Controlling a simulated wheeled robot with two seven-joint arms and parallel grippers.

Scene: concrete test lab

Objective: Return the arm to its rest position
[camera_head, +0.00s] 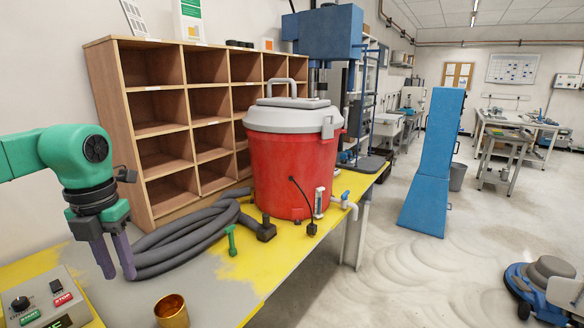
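My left arm (72,158), green with dark joints, comes in from the left above the table. My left gripper (119,276) points down with its two purple-grey fingers apart and nothing seen between them. It is over the table's left part, in front of the dark hose and behind the control box. Whether the fingertips touch anything below is hard to tell. My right arm and gripper are not in view.
The yellow-grey table (215,285) bears a red cooler (285,170), coiled hose (185,232), green bolt-like piece (231,240), brass cup (172,312) and control box (45,303). Wooden cubbyholes (110,110) stand behind. Open floor lies right, with a blue floor machine (525,283).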

